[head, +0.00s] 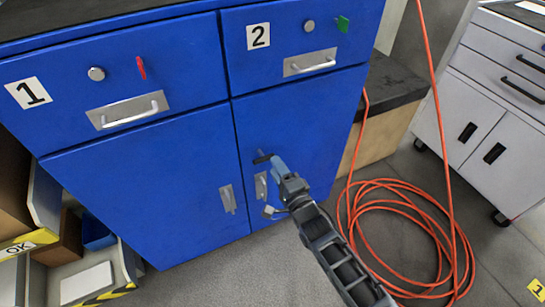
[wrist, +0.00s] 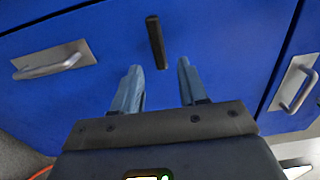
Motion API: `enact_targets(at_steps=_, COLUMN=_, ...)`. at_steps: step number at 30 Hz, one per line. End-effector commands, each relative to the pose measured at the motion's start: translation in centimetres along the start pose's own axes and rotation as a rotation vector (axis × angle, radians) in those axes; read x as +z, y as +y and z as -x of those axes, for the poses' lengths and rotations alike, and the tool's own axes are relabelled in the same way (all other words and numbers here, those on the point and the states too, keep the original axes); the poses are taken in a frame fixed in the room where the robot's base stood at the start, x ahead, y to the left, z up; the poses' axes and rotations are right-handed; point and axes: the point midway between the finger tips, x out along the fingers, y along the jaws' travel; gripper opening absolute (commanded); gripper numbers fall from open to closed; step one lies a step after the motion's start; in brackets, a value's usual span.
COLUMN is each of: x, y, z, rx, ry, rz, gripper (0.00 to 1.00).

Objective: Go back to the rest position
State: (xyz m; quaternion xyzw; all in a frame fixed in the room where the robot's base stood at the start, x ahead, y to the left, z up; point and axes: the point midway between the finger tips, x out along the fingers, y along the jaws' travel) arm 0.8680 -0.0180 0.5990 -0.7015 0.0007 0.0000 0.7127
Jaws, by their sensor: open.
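My gripper (head: 271,187) is at the end of my arm, low in front of the right door of a blue cabinet (head: 145,190). In the wrist view my gripper (wrist: 159,66) has its two blue-grey fingers apart, with nothing held between them. A short dark bar (wrist: 155,42) shows against the blue surface just beyond the fingertips. A dark piece (head: 262,158) also shows near the gripper in the head view. I cannot tell whether the fingers touch the cabinet.
Drawers 1 (head: 115,85) and 2 (head: 290,45) are shut, with metal handles. A coiled orange hose (head: 405,215) lies on the floor at right. A white cabinet (head: 490,110) stands beyond it. Shelves with boxes (head: 85,283) are at lower left. Floor is open in front.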

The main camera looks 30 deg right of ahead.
Motion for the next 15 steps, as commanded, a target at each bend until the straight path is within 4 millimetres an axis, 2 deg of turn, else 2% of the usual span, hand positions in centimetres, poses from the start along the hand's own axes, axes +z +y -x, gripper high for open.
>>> enact_targets(at_steps=1, x=0.0, y=-0.3, z=0.8, rx=0.001, ry=0.002, rz=0.0, gripper=0.43)
enact_targets(at_steps=6, x=0.0, y=-0.1, z=2.1, rx=0.0, ry=0.001, rz=0.0, gripper=0.43)
enact_targets(at_steps=15, x=0.0, y=0.0, z=2.3, rx=-0.001, ry=0.0, rz=0.0, gripper=0.43)
